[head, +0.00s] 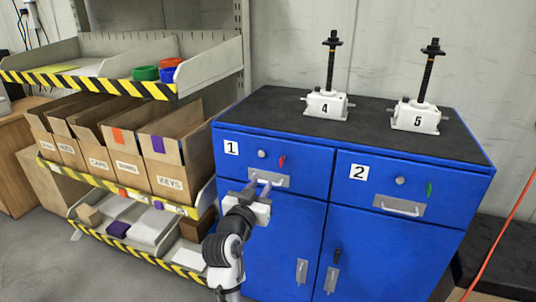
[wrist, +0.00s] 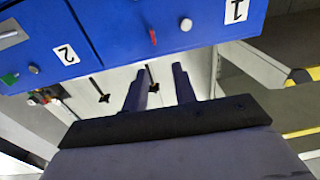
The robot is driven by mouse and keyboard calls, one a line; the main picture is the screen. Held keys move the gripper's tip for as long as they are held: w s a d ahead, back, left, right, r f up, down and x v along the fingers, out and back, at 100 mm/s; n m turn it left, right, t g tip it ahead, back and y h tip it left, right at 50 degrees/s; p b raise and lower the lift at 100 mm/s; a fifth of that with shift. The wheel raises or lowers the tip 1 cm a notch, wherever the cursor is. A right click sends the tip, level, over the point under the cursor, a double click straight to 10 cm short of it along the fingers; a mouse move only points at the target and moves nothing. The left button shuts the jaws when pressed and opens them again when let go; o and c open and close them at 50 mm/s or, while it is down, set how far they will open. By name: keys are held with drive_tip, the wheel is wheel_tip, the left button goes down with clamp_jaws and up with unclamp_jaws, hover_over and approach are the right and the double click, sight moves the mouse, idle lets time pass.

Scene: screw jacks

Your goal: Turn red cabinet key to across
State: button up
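The red key (head: 282,160) sits on the front of the blue cabinet's drawer 1 (head: 310,178), right of a round silver knob (head: 262,153). It looks roughly upright. The red key also shows in the wrist view (wrist: 153,37), where the picture is turned upside down, with the knob (wrist: 186,24) beside it. My gripper (head: 259,185) is in front of drawer 1, below and left of the red key, overlapping the drawer handle in the head view. In the wrist view its two fingers (wrist: 160,72) are apart with nothing between them, apart from the key.
Drawer 2 (head: 350,190) has a green key (head: 429,188) and a handle (head: 402,208). White screw jacks 4 (head: 326,104) and 5 (head: 415,117) stand on the cabinet top. A shelf with cardboard boxes (head: 175,170) stands close on the left.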

sight(280, 163)
drive_tip(key=shift+h, duration=0.3)
drive_tip(key=p+x, duration=0.1)
drive_tip(key=x, duration=0.3)
drive_tip(key=p+x, duration=0.1)
drive_tip(key=x, duration=0.3)
drive_tip(key=p+x, duration=0.1)
drive_tip(key=x, duration=0.4)
drive_tip(key=shift+s+d+f+p, duration=0.15)
drive_tip(key=shift+d+f+p, duration=0.15)
drive_tip(key=shift+f, duration=0.1)
drive_tip(key=shift+w+d+f, duration=0.1)
drive_tip(key=shift+w+d, duration=0.1)
drive_tip(key=shift+w, duration=0.45)
clamp_jaws()
